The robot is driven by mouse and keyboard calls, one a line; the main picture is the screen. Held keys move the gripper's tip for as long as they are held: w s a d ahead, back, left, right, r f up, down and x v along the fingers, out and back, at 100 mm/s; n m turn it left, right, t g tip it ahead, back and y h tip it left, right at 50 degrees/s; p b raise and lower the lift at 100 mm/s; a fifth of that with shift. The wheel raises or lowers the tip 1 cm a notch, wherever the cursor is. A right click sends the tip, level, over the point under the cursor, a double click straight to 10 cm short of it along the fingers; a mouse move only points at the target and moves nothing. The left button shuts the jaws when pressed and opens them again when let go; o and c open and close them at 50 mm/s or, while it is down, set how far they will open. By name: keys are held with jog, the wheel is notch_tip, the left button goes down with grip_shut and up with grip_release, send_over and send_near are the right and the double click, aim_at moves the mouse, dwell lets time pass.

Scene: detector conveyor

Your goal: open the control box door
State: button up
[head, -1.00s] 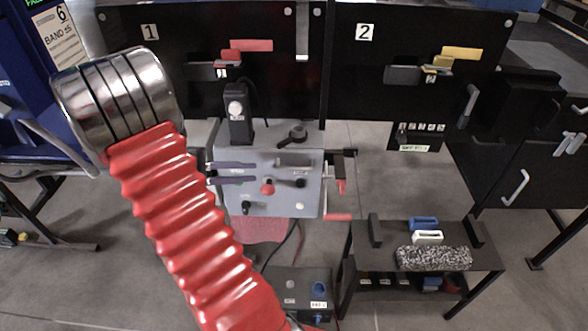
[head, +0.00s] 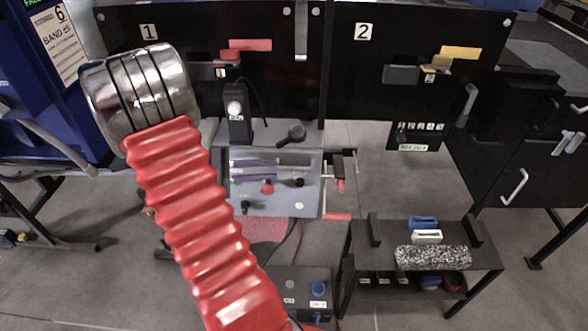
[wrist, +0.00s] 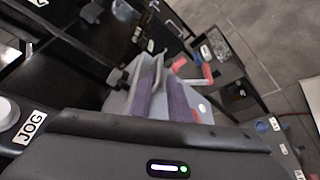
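The control box (head: 240,208) is a light grey panel with knobs and a red button, below board 1 in the head view. A grey bar handle (head: 296,159) is on its upper part. My gripper (head: 277,168) reaches in from the left, its two purple-grey fingers in front of the panel, tips close to the handle. In the wrist view, my gripper (wrist: 164,92) has its fingers apart, with the grey box face beyond them. I cannot tell whether the handle lies between the fingers or whether they touch it. The door looks closed.
A black pendant with a white button (head: 236,108) stands behind the box at left. A red-handled clamp (head: 340,184) is at its right edge. A black cart (head: 485,262) with a speckled block stands at right. Grey floor (head: 375,180) shows between.

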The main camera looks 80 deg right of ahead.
aim_at(294, 168)
jog(key=x, duration=0.8)
jog(key=shift+s+d, duration=0.1)
jog(key=shift+c, duration=0.4)
grip_shut()
